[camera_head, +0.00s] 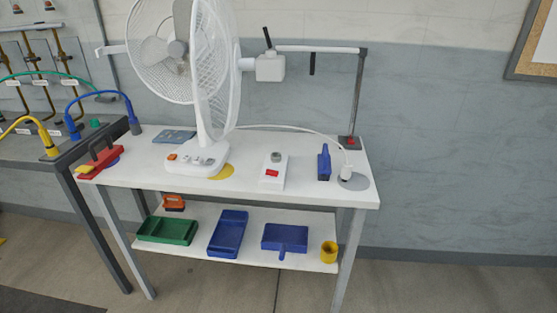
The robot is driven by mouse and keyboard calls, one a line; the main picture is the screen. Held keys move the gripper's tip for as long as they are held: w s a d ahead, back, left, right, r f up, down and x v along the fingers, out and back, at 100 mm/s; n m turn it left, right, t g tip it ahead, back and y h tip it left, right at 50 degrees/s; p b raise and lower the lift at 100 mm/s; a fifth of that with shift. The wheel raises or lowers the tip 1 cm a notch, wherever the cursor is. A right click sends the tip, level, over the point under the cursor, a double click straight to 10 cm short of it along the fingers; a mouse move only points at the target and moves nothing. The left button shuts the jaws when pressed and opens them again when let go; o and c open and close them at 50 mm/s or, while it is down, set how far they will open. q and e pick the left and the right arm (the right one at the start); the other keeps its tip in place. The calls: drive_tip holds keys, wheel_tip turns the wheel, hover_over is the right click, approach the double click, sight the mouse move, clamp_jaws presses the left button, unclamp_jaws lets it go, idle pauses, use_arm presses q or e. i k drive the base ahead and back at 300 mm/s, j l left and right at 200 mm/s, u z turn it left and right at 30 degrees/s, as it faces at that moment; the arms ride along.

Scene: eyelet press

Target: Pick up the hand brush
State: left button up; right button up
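I cannot make out a hand brush for certain. A small blue upright object (324,163) stands on the right part of the white table top; it is too small to tell if it is the brush. A blue dustpan-like piece with a short handle (284,237) lies on the lower shelf. A red object with a dark handle (101,160) sits at the table's left end. Neither of my grippers is in view.
A white fan (208,157) stands on the white table (310,195). A white box with a red switch (273,172) is right of it. The lower shelf holds a green tray (168,231), a blue tray (228,233) and a yellow cup (329,252). Floor at right is clear.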

sight(324, 162)
drive_tip(key=i+l+u, duration=0.15)
drive_tip(key=l+u, duration=0.2)
drive_tip(key=i+l+u, duration=0.1)
drive_tip(key=l+u, duration=0.75)
drive_tip(key=l, duration=1.6)
